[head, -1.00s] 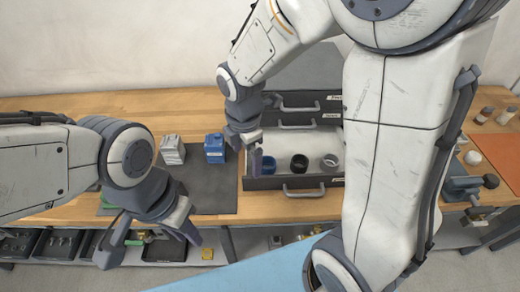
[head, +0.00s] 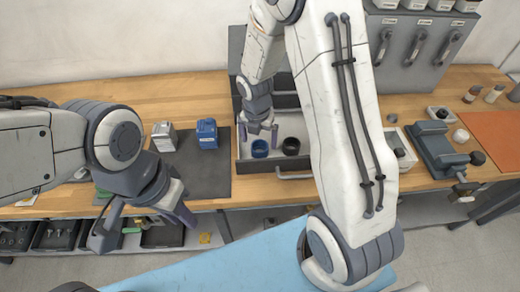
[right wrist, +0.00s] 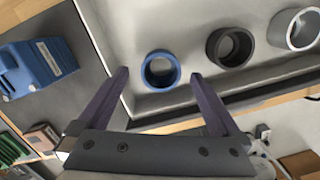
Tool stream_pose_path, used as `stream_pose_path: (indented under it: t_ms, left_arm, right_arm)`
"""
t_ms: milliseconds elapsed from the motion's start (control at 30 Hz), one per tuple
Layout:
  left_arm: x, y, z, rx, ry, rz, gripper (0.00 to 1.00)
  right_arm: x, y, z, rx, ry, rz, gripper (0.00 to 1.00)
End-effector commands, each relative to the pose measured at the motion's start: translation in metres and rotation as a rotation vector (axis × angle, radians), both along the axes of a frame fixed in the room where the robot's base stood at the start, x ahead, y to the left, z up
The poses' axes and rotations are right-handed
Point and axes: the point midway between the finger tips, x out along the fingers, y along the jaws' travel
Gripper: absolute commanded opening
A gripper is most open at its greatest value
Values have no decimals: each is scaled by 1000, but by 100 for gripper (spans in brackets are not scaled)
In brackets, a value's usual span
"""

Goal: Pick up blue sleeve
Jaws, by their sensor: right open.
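The blue sleeve (head: 260,148) is a short ring standing in the open drawer (head: 243,165), at its left side. It also shows in the right wrist view (right wrist: 149,73), near and between the fingertips of my right gripper. My right gripper (head: 258,132) is open and empty, above the drawer and close to the sleeve; the fingers (right wrist: 160,80) are on either side of it in the picture, and I cannot tell the exact height. My left gripper (head: 148,232) is open and empty in front of the bench, away from the drawer.
A black sleeve (head: 291,146) stands right of the blue one, and a light grey ring (right wrist: 303,29) lies beyond it. A vise (head: 440,150) is at the right.

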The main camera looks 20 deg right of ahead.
Motion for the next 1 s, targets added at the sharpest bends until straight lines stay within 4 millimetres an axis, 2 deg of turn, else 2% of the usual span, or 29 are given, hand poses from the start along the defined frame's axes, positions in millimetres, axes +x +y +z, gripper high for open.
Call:
stream_pose_path:
  t_ms: [100,200,500,567,700,767,1000]
  left_arm:
    - [0,0,0,0,0,0,27]
    - [0,0,-2,0,0,0,27]
    - [0,0,-2,0,0,0,27]
    - [0,0,-2,0,0,0,27]
    - [0,0,-2,0,0,0,27]
    - [0,0,-2,0,0,0,27]
    - [0,0,-2,0,0,0,27]
  right_arm:
    - [-2,-1,-21,0,5,0,100]
    - [-1,-2,-32,0,4,-1,100]
    - [1,-2,-36,1,0,-1,100]
    - [1,-2,-36,1,0,-1,81]
    - [1,-2,-36,1,0,-1,27]
    - [1,-2,-36,1,0,-1,7]
    - [1,-2,-35,1,0,-1,7]
